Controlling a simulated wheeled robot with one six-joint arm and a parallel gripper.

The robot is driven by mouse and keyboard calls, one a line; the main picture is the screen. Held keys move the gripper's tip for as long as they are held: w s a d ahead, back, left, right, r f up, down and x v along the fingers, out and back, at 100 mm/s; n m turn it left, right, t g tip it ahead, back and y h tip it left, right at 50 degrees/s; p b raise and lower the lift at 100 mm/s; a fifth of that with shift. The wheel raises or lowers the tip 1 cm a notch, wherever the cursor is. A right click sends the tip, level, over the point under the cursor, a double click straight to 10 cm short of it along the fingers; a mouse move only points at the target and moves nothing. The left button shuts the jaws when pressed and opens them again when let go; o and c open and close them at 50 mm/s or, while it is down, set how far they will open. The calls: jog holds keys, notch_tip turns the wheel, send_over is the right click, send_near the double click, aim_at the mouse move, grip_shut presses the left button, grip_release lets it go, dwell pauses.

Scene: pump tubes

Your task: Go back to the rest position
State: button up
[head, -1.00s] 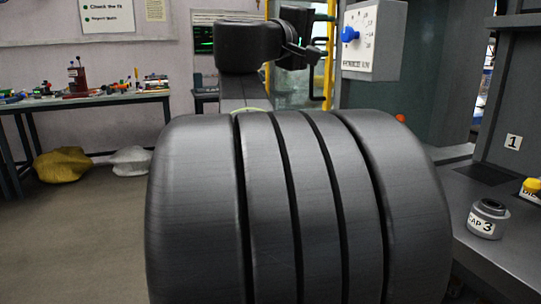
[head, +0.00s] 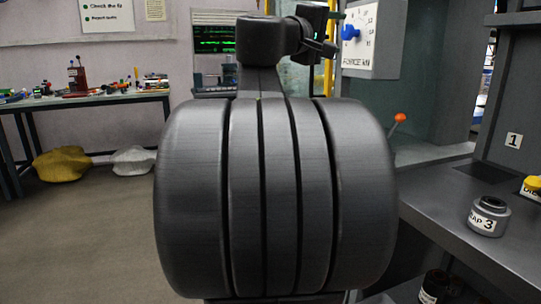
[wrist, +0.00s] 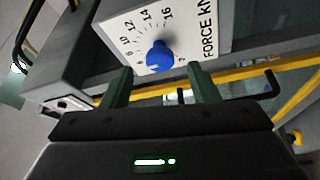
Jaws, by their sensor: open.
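My gripper (head: 328,32) is raised at the upper middle of the head view, just left of the force dial panel (head: 372,50). In the wrist view my gripper (wrist: 162,88) has its two green fingers apart, with nothing between them. A blue knob (wrist: 160,56) on the white panel shows beyond the fingers, apart from them. The same knob shows in the head view (head: 350,32), partly beside my gripper. My large dark arm link fills the middle of the head view and hides what lies behind it.
An orange-knobbed lever (head: 400,117) stands behind. A cluttered bench (head: 95,98) is at far left, with sacks (head: 62,163) below. The left floor is clear.

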aim_at(346, 29)
jog(key=x, duration=0.4)
jog(key=shift+w+d+r+p, duration=0.2)
jog(key=shift+d+r+p, duration=0.1)
jog(key=shift+p, duration=0.1)
jog(key=shift+s+a+r+n+p, duration=0.1)
jog(key=shift+s+a+n+p, duration=0.1)
jog(key=shift+n+p, duration=0.5)
jog(key=n+y+p, duration=0.1)
jog(key=p, duration=0.4)
jog(key=shift+w+n+g, duration=0.1)
jog(key=shift+n+g, duration=0.3)
jog(key=n+p, duration=0.1)
jog(key=p, duration=0.4)
jog(key=n+g+y+p, duration=0.1)
jog(key=n+p, duration=0.1)
jog(key=p, duration=0.3)
jog(key=shift+r+n, duration=0.2)
jog(key=shift+n, duration=0.1)
jog(key=n+g+p, duration=0.1)
jog(key=n+p, duration=0.1)
jog(key=p, duration=0.4)
jog(key=n+g+p, duration=0.2)
jog(key=p, duration=0.5)
jog(key=shift+w+r, duration=0.2)
jog(key=shift+n+p, duration=0.3)
jog(key=shift+n, duration=0.1)
jog(key=shift+p, duration=0.65)
jog(key=shift+f+n+g+p, duration=0.2)
jog(key=shift+n+g+p, duration=0.15)
jog(key=shift+n+g, duration=0.05)
